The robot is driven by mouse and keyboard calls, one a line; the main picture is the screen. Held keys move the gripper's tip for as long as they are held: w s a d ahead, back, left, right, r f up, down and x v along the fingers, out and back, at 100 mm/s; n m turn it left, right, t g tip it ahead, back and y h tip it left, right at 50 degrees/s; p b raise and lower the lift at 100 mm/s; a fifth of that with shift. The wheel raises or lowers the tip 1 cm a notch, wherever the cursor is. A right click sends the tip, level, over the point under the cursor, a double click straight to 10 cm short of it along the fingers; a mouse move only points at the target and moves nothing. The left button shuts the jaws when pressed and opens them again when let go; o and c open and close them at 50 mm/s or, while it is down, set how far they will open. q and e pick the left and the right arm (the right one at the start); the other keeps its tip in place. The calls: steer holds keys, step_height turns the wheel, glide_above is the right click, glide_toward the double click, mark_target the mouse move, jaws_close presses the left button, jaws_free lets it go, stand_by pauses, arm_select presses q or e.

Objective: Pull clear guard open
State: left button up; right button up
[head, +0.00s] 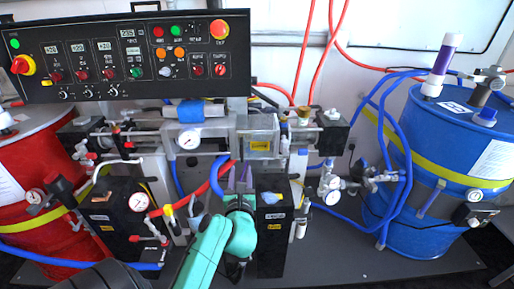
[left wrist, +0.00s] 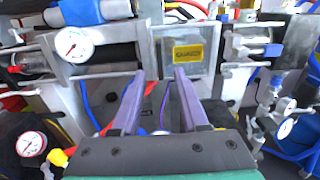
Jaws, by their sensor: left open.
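The clear guard (head: 262,127) is a see-through box cover in the middle of the machine, below the control panel. It shows large in the left wrist view (left wrist: 198,36), with a yellow label (left wrist: 188,53) behind it, and looks closed. My left gripper (head: 240,170) is just below the guard in the head view, pointing at it. In the left wrist view its two purple fingers (left wrist: 159,74) are apart with nothing between them, the tips near the guard's lower left edge. I cannot tell whether they touch it. My right gripper is not in view.
A control panel (head: 135,58) hangs above the machine. A red drum (head: 50,165) stands at left and a blue drum (head: 435,140) at right. Gauges (head: 189,139), valves, pipes and blue and red hoses crowd around the guard. Black boxes (head: 272,240) flank my left arm.

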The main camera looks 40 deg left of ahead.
mark_target(241, 149)
arm_select(q)
steer(key=x, duration=1.3)
steer(key=shift+a+p, duration=0.25)
steer(key=shift+p, duration=0.1)
jaws_close()
steer(key=shift+d, duration=0.1)
stand_by(0.3)
